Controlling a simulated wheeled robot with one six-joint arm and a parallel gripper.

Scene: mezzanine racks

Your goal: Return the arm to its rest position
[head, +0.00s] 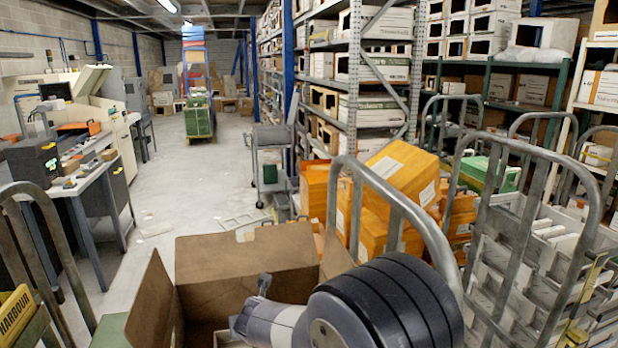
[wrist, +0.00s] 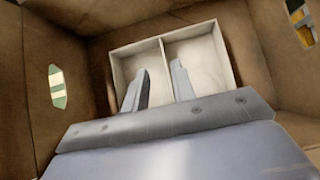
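My arm reaches from the bottom of the head view into an open brown cardboard box (head: 225,262). My gripper (wrist: 160,82) shows in the wrist view, pointing down into the box. A white tray (wrist: 226,55) with two compartments lies at the bottom of the box, in front of the fingertips. Both compartments look empty where they show. I cannot tell whether the fingertips are above the tray or inside it. In the head view the fingers are hidden.
Grey tubular cart frames (head: 395,195) stand close on the right of my arm. Orange boxes (head: 403,170) are stacked behind the cardboard box. A workbench (head: 85,185) stands at the left. The aisle floor (head: 180,190) beyond the box is mostly clear.

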